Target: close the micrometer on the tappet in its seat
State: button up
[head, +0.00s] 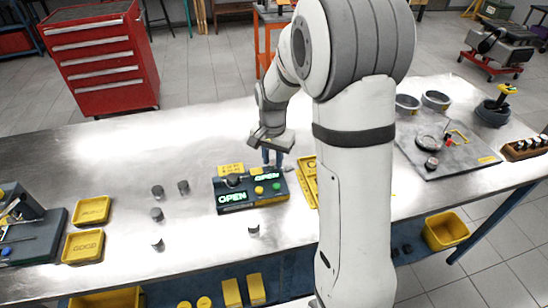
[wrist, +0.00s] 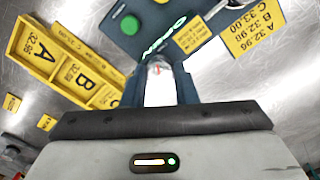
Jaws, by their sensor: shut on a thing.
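The micrometer unit (head: 264,201) is a dark box on the bench with two lit green OPEN readouts, a yellow button and a green button (wrist: 130,25). A dark round piece (head: 233,181) sits on its left part; I cannot tell whether it is the tappet in its seat. My gripper (head: 272,158) points down at the unit's back edge. In the wrist view its blue fingers (wrist: 160,82) are shut around a pale piece with a small red mark, which I cannot identify. Several grey tappets (head: 183,187) stand upright left of the unit, and another (head: 253,230) in front.
A yellow tray marked A and B (wrist: 72,70) lies beside the unit, partly hidden by my arm in the head view. Yellow trays (head: 83,246) stand at the left. A grey mat (head: 460,165) with parts lies at the right. The bench's back left is clear.

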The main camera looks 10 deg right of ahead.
jog(key=shift+n, duration=0.3)
jog(key=n+b, duration=0.1)
jog(key=n, duration=0.3)
jog(key=shift+n+b, duration=0.3)
jog(key=shift+b, duration=0.05)
jog(key=n+b, duration=0.1)
jog(key=n, duration=0.5)
jog(key=shift+n, duration=0.3)
jog(key=n+b, duration=0.1)
jog(key=n, duration=0.5)
jog(key=n+b, duration=0.1)
jog(key=n, duration=0.4)
jog(key=shift+n, duration=0.4)
jog(key=o, duration=1)
